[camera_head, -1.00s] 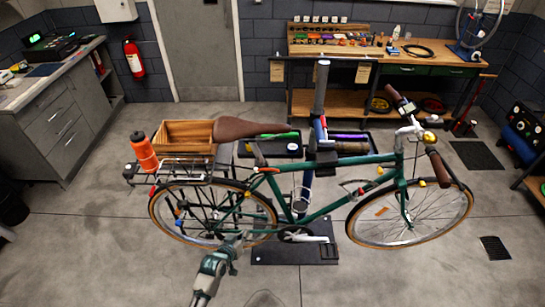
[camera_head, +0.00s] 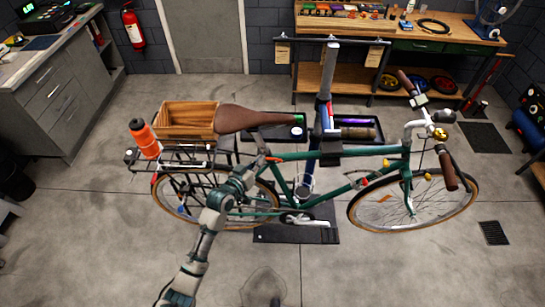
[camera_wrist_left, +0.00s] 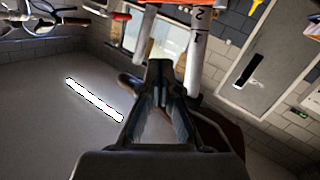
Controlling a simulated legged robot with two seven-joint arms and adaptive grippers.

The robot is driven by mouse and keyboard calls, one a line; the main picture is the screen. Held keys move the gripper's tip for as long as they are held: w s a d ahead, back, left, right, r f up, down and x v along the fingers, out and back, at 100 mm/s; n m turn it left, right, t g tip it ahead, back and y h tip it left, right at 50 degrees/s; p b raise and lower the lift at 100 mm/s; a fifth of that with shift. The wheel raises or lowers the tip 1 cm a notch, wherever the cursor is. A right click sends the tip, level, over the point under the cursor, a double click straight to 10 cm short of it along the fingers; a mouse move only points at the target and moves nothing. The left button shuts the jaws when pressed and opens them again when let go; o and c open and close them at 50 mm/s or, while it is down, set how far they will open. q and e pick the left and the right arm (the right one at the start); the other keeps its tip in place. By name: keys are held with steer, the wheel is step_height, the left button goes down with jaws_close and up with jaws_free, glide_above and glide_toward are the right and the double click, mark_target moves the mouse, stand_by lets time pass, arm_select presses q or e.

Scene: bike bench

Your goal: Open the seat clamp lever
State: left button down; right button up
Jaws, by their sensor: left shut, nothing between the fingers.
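The green bicycle (camera_head: 345,165) is held on the work stand (camera_head: 326,115), with its brown saddle (camera_head: 245,118) to the left. A small orange-red part (camera_head: 274,159), apparently the seat clamp lever, shows at the top of the seat tube. My left gripper (camera_head: 263,157) is shut and empty, just left of that part; I cannot tell whether they touch. In the left wrist view its fingers (camera_wrist_left: 160,80) point up towards a pale post with numbers (camera_wrist_left: 196,45). An orange-red edge beyond them at the top is too cropped to identify. My right gripper is out of view.
An orange bottle (camera_head: 145,138) stands on the rear rack (camera_head: 178,158). A wooden crate (camera_head: 187,119) sits behind the bicycle. The workbench (camera_head: 340,79) is at the back and grey cabinets (camera_head: 50,90) at the left. The floor in front is clear.

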arm_select(q)
glide_above(274, 159)
steer(key=w, duration=0.1)
steer(key=shift+a+f+p, duration=0.1)
steer(key=shift+f+p, duration=0.3)
steer(key=shift+f, duration=0.15)
steer(key=f, duration=0.1)
steer(key=s+f+p, duration=0.1)
steer(key=shift+f, duration=0.4)
steer(key=shift+s+a+f, duration=0.15)
steer(key=shift+s+f, duration=0.15)
steer(key=shift+f, duration=0.15)
